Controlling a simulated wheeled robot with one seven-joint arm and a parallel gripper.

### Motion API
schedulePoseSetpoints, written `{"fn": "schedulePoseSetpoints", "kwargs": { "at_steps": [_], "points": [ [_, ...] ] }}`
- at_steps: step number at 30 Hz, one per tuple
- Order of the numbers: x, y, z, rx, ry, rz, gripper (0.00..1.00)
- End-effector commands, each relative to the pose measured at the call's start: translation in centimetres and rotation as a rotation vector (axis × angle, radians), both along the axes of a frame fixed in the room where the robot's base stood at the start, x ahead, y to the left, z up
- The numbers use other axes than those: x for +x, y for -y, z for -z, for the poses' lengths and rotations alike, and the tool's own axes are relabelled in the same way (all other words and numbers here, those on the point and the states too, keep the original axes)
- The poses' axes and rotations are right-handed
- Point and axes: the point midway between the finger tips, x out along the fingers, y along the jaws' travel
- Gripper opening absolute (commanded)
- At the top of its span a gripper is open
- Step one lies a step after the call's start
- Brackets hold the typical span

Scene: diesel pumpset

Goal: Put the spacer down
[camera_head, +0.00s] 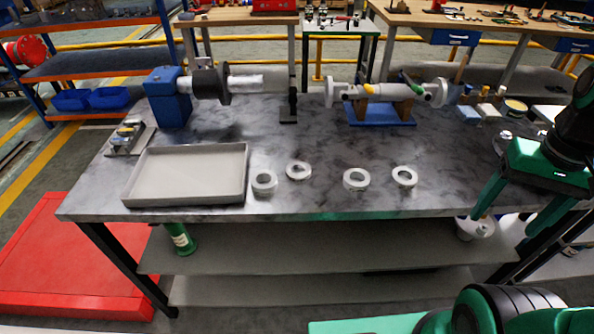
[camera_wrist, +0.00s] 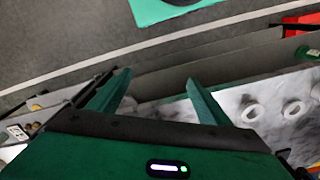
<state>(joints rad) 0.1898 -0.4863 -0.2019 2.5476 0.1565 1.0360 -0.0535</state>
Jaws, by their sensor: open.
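Several pale grey ring-shaped pieces, spacer-like, lie flat on the bench (camera_head: 310,203) near its front edge. From left to right they are a first ring (camera_head: 263,190), a second ring (camera_head: 298,178), a third ring (camera_head: 356,187) and a fourth ring (camera_head: 405,184). I cannot tell which one the task means. Some rings also show at the right of the wrist view, one of them a ring (camera_wrist: 250,121). My gripper (camera_head: 483,246) is at the bench's front right, well right of the rings. Its fingers (camera_wrist: 158,78) are apart with nothing between them.
An empty grey tray (camera_head: 185,201) sits left of the rings. A blue-based shaft assembly (camera_head: 168,97) stands at the back left, and a pump part on a blue stand (camera_head: 380,113) at the back centre. Small containers (camera_head: 513,107) stand at the back right.

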Motion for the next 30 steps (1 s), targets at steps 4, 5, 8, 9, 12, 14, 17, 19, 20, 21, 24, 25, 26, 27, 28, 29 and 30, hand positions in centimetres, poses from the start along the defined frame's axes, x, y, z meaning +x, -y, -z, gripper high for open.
{"fn": "schedulePoseSetpoints", "kwargs": {
  "at_steps": [4, 5, 8, 9, 12, 14, 17, 19, 20, 21, 24, 25, 26, 27, 28, 29, 30],
  "points": [
    [7.6, -2.7, -0.4, -0.013, 0.058, -0.326, 0.71],
    [9.4, -4.0, -0.5, -0.015, 0.077, -0.411, 0.71],
    [15.1, -9.4, -0.6, -0.006, 0.146, -0.704, 0.71],
    [17.1, -12.0, -0.6, 0.002, 0.174, -0.816, 0.71],
    [20.8, -18.5, -0.3, 0.029, 0.247, -1.071, 0.71],
    [22.2, -22.2, -0.2, 0.049, 0.285, -1.196, 0.71],
    [23.5, -27.2, 0.0, 0.078, 0.342, -1.356, 0.71],
    [23.9, -29.5, 0.1, 0.094, 0.368, -1.428, 0.71],
    [24.1, -30.3, 0.2, 0.098, 0.377, -1.450, 0.71],
    [24.2, -31.0, 0.3, 0.104, 0.386, -1.471, 0.71],
    [24.4, -32.2, 1.1, 0.111, 0.395, -1.498, 0.71],
    [24.5, -32.4, 1.5, 0.112, 0.396, -1.499, 0.71],
    [24.6, -32.5, 1.9, 0.112, 0.396, -1.499, 0.71],
    [24.7, -32.7, 2.5, 0.112, 0.395, -1.498, 0.71],
    [24.7, -32.8, 2.9, 0.112, 0.393, -1.497, 0.71],
    [24.8, -32.9, 3.3, 0.112, 0.396, -1.496, 0.71],
    [24.9, -33.1, 3.8, 0.111, 0.394, -1.495, 0.71]
  ]
}}
